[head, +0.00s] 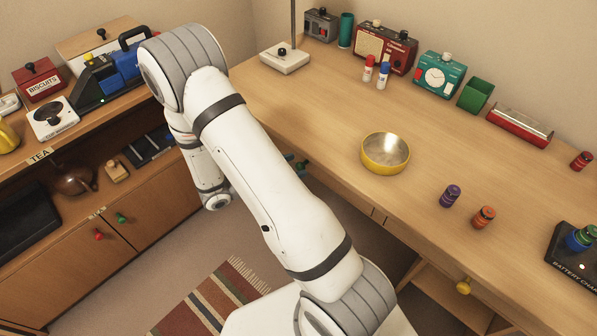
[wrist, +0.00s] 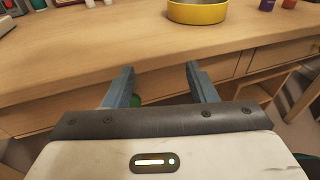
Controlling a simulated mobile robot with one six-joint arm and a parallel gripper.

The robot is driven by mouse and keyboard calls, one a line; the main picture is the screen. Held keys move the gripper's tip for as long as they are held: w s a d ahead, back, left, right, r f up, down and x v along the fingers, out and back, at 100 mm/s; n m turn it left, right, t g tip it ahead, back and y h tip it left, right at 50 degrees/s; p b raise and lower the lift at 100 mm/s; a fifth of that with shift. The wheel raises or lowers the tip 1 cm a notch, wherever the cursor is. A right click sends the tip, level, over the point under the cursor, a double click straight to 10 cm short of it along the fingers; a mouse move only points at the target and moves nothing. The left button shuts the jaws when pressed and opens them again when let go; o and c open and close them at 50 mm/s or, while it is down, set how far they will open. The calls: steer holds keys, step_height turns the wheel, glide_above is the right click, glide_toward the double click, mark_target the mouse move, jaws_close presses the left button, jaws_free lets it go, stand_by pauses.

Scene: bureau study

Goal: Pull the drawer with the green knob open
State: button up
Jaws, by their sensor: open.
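The green knob (wrist: 136,101) shows in the wrist view on the front of the desk's drawer, low and just right of my left finger, which hides part of it. My gripper (wrist: 160,72) is open, its two blue-grey fingers pointing toward the desk front with nothing held between them. The knob appears between the fingers, nearer the left one; I cannot tell how far ahead it is. In the head view my arm hides most of the gripper, and a small green and teal patch shows by the desk's edge. The drawer looks shut.
A yellow bowl (head: 385,153) stands on the desk (head: 330,120). A yellow knob (head: 463,287) is farther right on the desk front. The left cabinet has red (head: 99,236) and green (head: 121,218) knobs.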

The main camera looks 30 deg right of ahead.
step_height(320, 180, down, 9)
steer(key=w+a+n+t+b, duration=0.2)
steer(key=w+n+t, duration=0.1)
steer(key=n+t, duration=0.3)
steer(key=x, duration=0.7)
steer(key=shift+d+f+p, duration=0.15)
steer(key=shift+d+p, duration=0.15)
steer(key=shift+p, duration=0.05)
